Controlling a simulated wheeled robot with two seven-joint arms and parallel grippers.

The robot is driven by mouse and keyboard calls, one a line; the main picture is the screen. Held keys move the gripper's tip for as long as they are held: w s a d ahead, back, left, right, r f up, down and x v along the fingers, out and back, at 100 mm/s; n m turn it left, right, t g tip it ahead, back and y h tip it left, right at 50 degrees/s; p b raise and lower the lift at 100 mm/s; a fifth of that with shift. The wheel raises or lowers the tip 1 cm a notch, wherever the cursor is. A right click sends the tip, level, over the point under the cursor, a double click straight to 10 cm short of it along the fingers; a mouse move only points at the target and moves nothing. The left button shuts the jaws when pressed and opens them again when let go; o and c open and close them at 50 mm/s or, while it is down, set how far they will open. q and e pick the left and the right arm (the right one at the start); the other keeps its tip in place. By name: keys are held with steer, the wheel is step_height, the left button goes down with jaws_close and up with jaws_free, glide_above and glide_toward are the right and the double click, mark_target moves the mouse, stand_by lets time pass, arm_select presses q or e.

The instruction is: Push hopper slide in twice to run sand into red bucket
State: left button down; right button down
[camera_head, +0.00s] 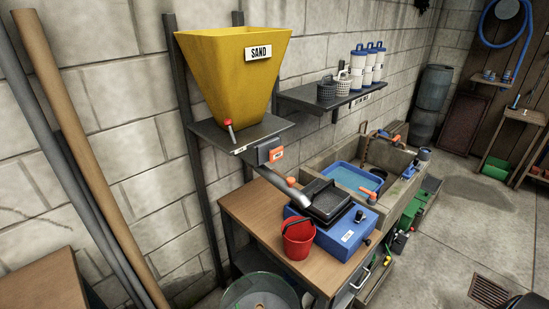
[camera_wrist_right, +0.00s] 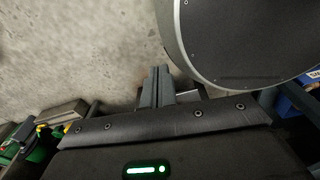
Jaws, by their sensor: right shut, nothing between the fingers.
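The yellow sand hopper (camera_head: 232,72) stands on a dark wall shelf at the upper left of the head view, with a "SAND" label. Under the shelf's front is a grey slide block with an orange labelled end (camera_head: 277,154); I cannot tell how far in it sits. A grey spout (camera_head: 290,190) slopes down from there. The red bucket (camera_head: 298,239) stands upright on the wooden bench; its inside is mostly dark and its contents are unclear. My right gripper (camera_wrist_right: 157,86) is shut and empty in the wrist view, above concrete floor. My left gripper is not in view.
A blue machine with a black tray (camera_head: 326,203) stands beside the bucket. A stone sink (camera_head: 390,170) with a blue basin is to its right. Brown and grey poles (camera_head: 75,130) lean at the left. A clear round tub (camera_head: 260,293) is below the bench. Open floor lies right.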

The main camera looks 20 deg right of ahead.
steer(key=w+d+r+n+t+b, duration=0.1)
steer(key=w+d+r+n+t, duration=0.1)
steer(key=w+r, duration=0.5)
steer(key=w+d+r+n+t, duration=0.1)
steer(key=w+d+r, duration=0.15)
steer(key=w, duration=0.95)
steer(key=w+d+r+n+t+b, duration=0.1)
steer(key=w+d+r+n+t, duration=0.1)
steer(key=w+r, duration=0.5)
steer(key=w+d+r+n+t+y, duration=0.2)
steer(key=w+r+n, duration=0.7)
steer(key=r, duration=0.8)
steer(key=w+d+r+n+t+y+b, duration=0.1)
steer(key=w+r+n+t, duration=0.4)
steer(key=r, duration=1.2)
steer(key=w+d+r+n+t+y+b, duration=0.1)
steer(key=w+d+r+n+t+y, duration=0.2)
steer(key=w+r+n, duration=1)
step_height(320, 180, up, 4)
steer(key=n+t, duration=0.1)
steer(key=n, duration=0.4)
steer(key=shift+n, duration=0.3)
steer(key=shift+a, duration=0.1)
